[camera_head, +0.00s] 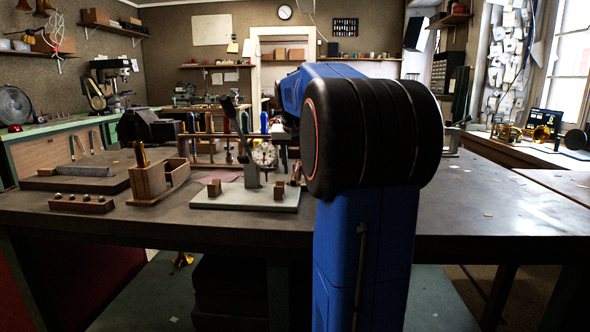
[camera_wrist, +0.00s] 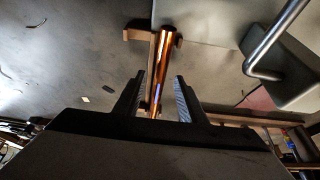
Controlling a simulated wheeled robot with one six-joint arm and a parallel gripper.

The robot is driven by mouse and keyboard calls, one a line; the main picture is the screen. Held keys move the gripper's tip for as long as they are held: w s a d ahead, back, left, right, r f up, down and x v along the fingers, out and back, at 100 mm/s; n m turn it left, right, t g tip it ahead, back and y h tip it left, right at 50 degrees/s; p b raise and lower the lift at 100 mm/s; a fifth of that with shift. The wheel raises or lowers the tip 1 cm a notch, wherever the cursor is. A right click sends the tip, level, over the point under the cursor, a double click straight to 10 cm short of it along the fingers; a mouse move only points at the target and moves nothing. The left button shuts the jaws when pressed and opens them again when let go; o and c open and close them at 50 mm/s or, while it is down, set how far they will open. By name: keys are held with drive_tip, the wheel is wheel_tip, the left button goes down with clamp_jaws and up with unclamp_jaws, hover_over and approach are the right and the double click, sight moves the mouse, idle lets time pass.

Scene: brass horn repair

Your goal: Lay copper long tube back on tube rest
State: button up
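In the wrist view a shiny copper tube (camera_wrist: 165,50) runs lengthwise between the two fingers of my gripper (camera_wrist: 161,85). The fingers are open, with a visible gap on each side of the tube. A wooden piece (camera_wrist: 137,34), which looks like the tube rest, shows beside and under the tube. The tube appears to lie along it, but I cannot tell whether it is fully seated. The tube's near end is hidden past the fingers. In the head view my arm blocks the gripper, and I cannot make out the tube clearly.
A wooden box (camera_head: 147,182) and block (camera_head: 82,204) stand left. The bench's right side (camera_head: 480,205) is mostly clear.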

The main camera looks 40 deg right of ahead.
drive_tip(key=v, duration=1.6)
drive_tip(key=shift+r, duration=0.2)
drive_tip(key=shift+a, duration=0.1)
